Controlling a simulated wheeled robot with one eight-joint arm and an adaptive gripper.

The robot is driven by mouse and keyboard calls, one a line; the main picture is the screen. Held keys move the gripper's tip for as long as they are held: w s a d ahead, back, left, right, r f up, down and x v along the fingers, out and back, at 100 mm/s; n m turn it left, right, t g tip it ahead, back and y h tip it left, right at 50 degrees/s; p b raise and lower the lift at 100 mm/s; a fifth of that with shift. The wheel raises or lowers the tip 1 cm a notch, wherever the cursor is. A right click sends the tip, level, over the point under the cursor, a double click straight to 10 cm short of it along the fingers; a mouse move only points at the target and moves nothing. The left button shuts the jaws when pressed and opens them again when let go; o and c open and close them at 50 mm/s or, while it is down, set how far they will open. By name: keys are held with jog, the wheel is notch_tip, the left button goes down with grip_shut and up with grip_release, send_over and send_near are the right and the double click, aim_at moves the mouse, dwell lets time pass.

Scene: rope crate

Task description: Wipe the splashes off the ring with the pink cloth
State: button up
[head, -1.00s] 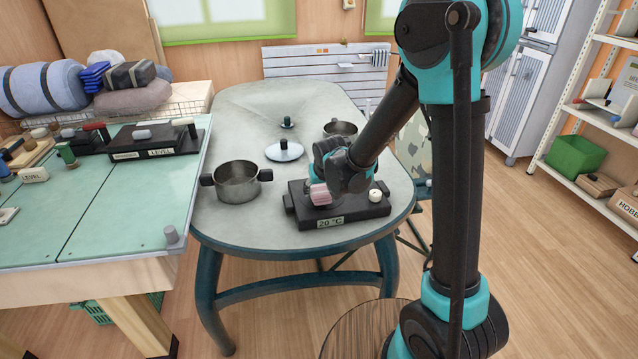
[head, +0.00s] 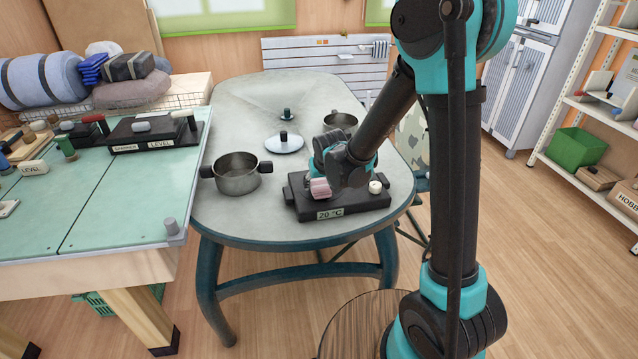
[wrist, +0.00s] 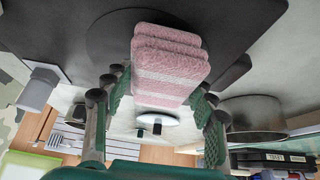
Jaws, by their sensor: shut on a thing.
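The pink cloth (head: 320,188), a folded pad with pale stripes, is at the left part of the black hob (head: 345,207) in the head view. It also shows large in the wrist view (wrist: 170,68), between my fingers. My gripper (head: 324,180) is shut on it, low over the hob. The ring is a dark round disc (wrist: 108,38) in the wrist view, partly behind the cloth. Cloth and ring look touching or very close; I cannot tell which. I can make out no splashes; the cloth and gripper hide part of the ring.
The hob has a white knob (head: 375,187) at right and a "20 °C" display (head: 330,214) in front. A steel pot (head: 237,174) stands left of it. Behind are a lid (head: 284,143) and another pot (head: 341,120). A green-topped bench (head: 120,205) is at left.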

jog(key=shift+f, duration=0.4)
jog(key=shift+w, duration=0.2)
jog(key=shift+w+a+r, duration=0.1)
jog(key=shift+w+a, duration=0.15)
jog(key=shift+w, duration=0.5)
jog(key=shift+w+a+f, duration=0.1)
jog(key=shift+w+a, duration=0.2)
jog(key=shift+w, duration=0.4)
jog(key=shift+w+a+r, duration=0.1)
jog(key=shift+w+a, duration=0.15)
jog(key=shift+w, duration=0.5)
jog(key=shift+s, duration=0.15)
jog(key=shift+s+d, duration=0.25)
jog(key=shift+s, duration=0.5)
jog(key=shift+s+d, duration=0.3)
jog(key=shift+s, duration=0.45)
jog(key=shift+s+d, duration=0.25)
jog(key=shift+s, duration=0.5)
jog(key=shift+w, duration=0.2)
